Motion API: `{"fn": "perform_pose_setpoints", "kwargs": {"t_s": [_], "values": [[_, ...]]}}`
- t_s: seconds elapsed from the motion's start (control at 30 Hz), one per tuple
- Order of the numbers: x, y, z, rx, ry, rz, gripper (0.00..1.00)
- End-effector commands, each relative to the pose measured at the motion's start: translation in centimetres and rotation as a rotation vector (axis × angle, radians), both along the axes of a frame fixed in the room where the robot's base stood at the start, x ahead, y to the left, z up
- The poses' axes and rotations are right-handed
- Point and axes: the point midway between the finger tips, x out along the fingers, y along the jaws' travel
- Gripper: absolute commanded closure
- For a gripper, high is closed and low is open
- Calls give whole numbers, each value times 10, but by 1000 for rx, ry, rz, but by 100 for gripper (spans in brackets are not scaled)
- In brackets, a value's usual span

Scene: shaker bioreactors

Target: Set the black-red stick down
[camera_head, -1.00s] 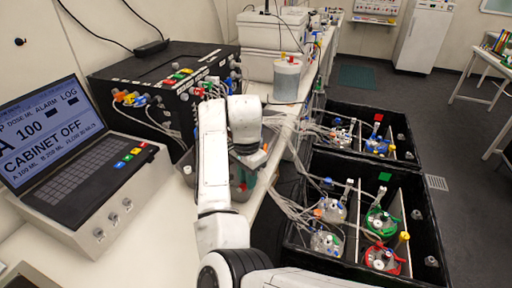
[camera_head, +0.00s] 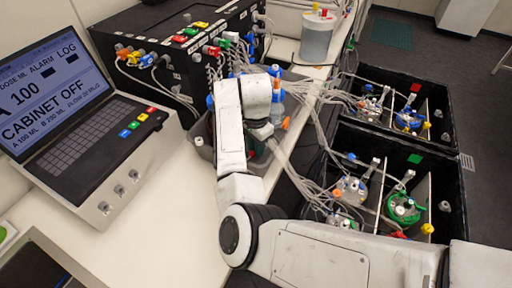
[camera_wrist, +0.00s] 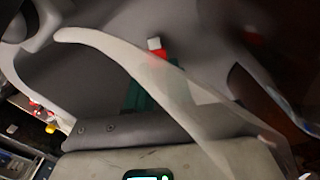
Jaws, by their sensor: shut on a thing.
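My gripper (camera_wrist: 165,155) shows at the bottom of the wrist view as a grey body with a small lit display. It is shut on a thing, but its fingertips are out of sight. I cannot make out the black-red stick clearly in either view. In the head view my arm reaches down over a grey bin (camera_head: 201,128) on the bench and hides the hand. The wrist view looks into a grey container (camera_wrist: 85,75), where a red part with a white cap (camera_wrist: 155,44) and a dark green part (camera_wrist: 139,98) show. A blurred pale curved strip crosses in front.
A black box with coloured connectors (camera_head: 170,60) stands behind the bin. A laptop-like console (camera_head: 85,130) is at the left. Black crates (camera_head: 452,190) with flasks and tubes stand right of the bench. Bare bench top (camera_head: 165,225) lies in front of the bin.

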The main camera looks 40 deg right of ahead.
Motion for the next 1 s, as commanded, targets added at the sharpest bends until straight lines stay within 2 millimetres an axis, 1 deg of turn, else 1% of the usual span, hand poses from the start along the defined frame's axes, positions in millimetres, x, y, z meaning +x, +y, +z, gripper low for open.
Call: {"fn": "perform_pose_setpoints", "kwargs": {"t_s": [0.1,0.2,0.57,0.6,0.83,1.0], "values": [[0,0,-15,1,1,1,100],[0,0,-21,1,0,-1,100],[0,0,-25,0,-1,-1,100],[0,0,-24,0,-1,-1,76],[0,0,-24,0,-1,-1,54],[0,0,-24,0,-1,-1,53]]}}
